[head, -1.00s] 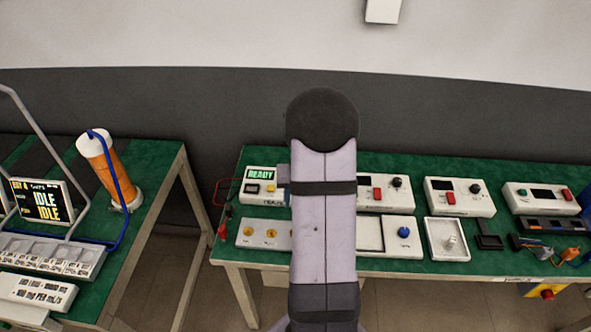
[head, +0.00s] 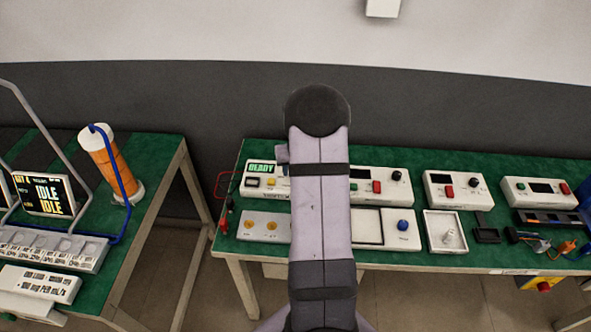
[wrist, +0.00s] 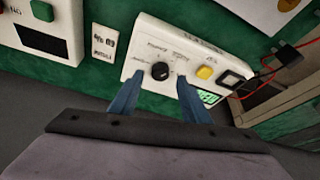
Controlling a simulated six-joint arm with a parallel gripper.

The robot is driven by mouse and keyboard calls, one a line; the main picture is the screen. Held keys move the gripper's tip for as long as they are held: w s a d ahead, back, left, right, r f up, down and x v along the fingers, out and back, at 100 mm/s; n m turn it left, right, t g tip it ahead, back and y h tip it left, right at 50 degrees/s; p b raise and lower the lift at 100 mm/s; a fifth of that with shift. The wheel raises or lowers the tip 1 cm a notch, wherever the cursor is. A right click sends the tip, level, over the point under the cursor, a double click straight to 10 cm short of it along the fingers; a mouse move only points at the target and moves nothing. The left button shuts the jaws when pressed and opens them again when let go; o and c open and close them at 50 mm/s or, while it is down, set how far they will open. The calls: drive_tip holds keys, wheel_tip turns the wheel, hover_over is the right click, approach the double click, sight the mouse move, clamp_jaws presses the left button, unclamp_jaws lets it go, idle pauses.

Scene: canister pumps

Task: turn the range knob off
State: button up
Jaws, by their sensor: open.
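In the wrist view a black round knob (wrist: 160,71) with a white mark sits on a white instrument box (wrist: 143,50). Small print surrounds the knob, too blurred to read, so I cannot confirm it is the range knob. My gripper (wrist: 160,77) is open, its two blue fingers one on each side of the knob in the picture. I cannot tell whether they touch the panel. In the head view the box's left end (head: 252,193) shows with a green READY screen (head: 261,167). My arm hides the knob and the fingers there.
More boxes stand along the green bench, one with a blue knob (head: 403,226). A left table holds an orange cylinder (head: 112,172).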

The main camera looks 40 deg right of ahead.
drive_tip(key=shift+x, duration=1.3)
drive_tip(key=c, duration=1)
